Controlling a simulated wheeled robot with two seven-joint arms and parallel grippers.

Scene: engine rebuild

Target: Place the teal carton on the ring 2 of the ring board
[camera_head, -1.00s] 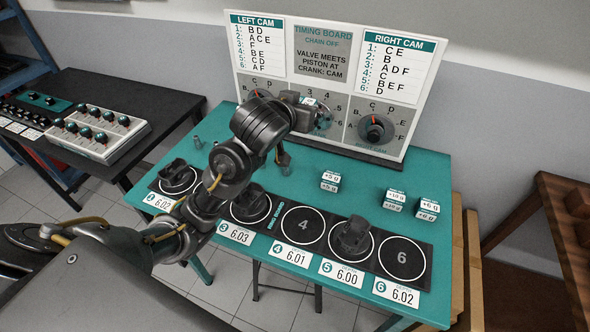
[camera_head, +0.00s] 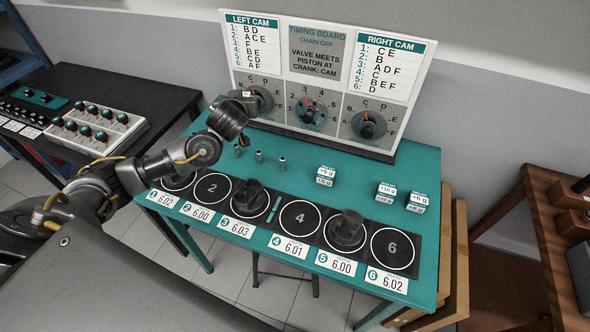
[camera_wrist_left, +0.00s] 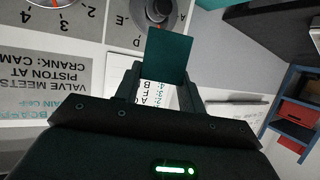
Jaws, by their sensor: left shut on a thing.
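The ring board (camera_head: 322,240) is a dark strip of white-ringed spots along the front of the teal table. Ring 2 (camera_head: 212,188) is bare. Ring 4 (camera_head: 300,217) and ring 6 (camera_head: 392,249) are bare. My left gripper (camera_head: 249,97) is raised before the left dial. In the left wrist view, its fingers are shut on a flat-faced teal carton (camera_wrist_left: 166,55). The head view does not show the carton clearly. My right gripper is out of view.
The timing board (camera_head: 320,75) with three dials stands along the table's back. Small metal pegs (camera_head: 259,157) stand behind rings 2 and 3. Small labelled gram boxes (camera_head: 325,176) sit at centre and right (camera_head: 386,192). A black table with a control box (camera_head: 100,132) is at left.

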